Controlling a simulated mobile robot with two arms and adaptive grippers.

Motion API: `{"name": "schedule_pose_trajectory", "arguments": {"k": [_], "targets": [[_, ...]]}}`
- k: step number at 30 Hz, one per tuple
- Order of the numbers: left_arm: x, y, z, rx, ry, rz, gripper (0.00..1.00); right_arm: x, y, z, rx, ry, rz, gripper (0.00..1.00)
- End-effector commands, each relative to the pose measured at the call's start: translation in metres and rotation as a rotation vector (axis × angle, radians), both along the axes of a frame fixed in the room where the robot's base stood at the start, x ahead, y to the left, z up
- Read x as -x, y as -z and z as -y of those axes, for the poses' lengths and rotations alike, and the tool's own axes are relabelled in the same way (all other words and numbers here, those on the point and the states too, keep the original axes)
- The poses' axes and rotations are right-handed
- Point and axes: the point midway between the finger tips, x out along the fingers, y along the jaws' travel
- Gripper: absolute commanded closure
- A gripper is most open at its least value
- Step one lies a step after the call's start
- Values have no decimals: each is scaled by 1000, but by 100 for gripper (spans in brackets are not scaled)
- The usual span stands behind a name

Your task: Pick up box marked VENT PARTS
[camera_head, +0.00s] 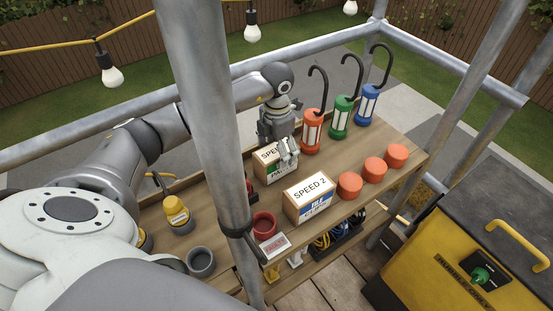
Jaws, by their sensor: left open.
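No label reading VENT PARTS is legible in this view. Two cardboard boxes stand on the wooden shelf. One box (261,168), its label starting with "SPE", is partly hidden by my left gripper. The other box (297,212) is marked SPEED 2 and stands in front of it, in full view. My left gripper (287,161) is open, pointing down at the right side of the partly hidden box. I cannot tell whether the fingers touch it. My right gripper is not in view.
Red, green and blue hooked lanterns (340,118) stand behind on the shelf (336,166). Several orange round pieces (374,170) line the right. A metal pole (211,110) rises in front. A yellow bottle (177,213), grey cup (200,262) and red cup (263,226) stand left.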

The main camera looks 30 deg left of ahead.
Motion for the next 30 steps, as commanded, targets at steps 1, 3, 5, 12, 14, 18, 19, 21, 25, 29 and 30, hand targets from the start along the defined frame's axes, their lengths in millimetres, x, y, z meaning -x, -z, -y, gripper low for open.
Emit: {"name": "schedule_pose_trajectory", "arguments": {"k": [1,3,5,12,14,18,19,21,25,29,30], "targets": [[1,4,0,0,-1,-4,20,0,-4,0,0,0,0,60],[3,14,0,1,-1,-7,20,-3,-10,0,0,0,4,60],[3,23,-1,2,-1,-7,20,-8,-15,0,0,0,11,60],[2,49,-1,1,0,-1,20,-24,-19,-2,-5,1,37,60],[2,50,-2,1,1,-1,20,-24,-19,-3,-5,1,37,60],[2,50,-2,0,0,-1,20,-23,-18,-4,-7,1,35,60],[2,50,-2,1,0,-1,21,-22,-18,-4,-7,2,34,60],[2,50,-2,1,0,-1,30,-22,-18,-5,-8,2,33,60],[2,50,-2,1,0,-1,47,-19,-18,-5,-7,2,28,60],[2,50,-2,1,0,-1,63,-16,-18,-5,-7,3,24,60],[2,49,-2,1,0,-1,68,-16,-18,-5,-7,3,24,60]]}}
